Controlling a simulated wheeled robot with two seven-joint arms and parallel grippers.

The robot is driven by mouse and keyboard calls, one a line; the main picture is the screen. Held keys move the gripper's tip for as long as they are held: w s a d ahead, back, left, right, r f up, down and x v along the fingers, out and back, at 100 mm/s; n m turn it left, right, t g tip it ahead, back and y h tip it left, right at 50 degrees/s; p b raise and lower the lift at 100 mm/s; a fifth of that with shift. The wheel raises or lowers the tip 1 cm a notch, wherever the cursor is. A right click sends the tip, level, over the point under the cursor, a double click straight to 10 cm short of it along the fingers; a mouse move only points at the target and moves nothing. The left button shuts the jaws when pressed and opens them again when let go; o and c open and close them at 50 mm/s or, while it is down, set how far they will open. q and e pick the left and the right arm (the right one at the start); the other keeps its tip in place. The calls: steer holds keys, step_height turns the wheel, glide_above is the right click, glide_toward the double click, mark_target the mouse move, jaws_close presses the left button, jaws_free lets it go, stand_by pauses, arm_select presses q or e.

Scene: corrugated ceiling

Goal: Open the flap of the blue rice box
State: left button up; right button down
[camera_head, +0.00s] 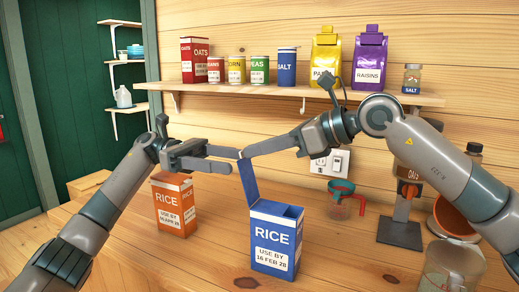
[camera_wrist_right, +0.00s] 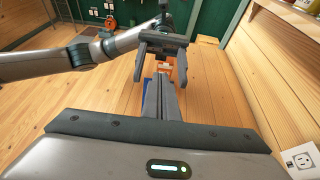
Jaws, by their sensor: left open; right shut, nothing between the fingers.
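The blue rice box (camera_head: 276,243) stands upright on the counter in the head view. Its blue flap (camera_head: 248,184) stands up at the box's left side, leaning left, and the top is open. My right gripper (camera_head: 246,154) is shut and empty, its tips by the flap's upper end; contact cannot be told. My left gripper (camera_head: 236,160) is open, its fingers pointing right beside the flap's upper end. In the right wrist view, my shut right fingers (camera_wrist_right: 158,88) point toward my open left gripper (camera_wrist_right: 163,58). Only a bit of blue (camera_wrist_right: 147,84) shows there.
An orange rice box (camera_head: 174,204) stands behind left. A measuring cup (camera_head: 341,203), a dark-based appliance (camera_head: 400,234) and a glass jar (camera_head: 450,268) stand to the right. A shelf (camera_head: 300,93) with cans and bags runs above.

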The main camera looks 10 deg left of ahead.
arm_select(q)
steer(key=v, duration=1)
steer(key=shift+f, duration=0.1)
steer(key=shift+w, duration=0.1)
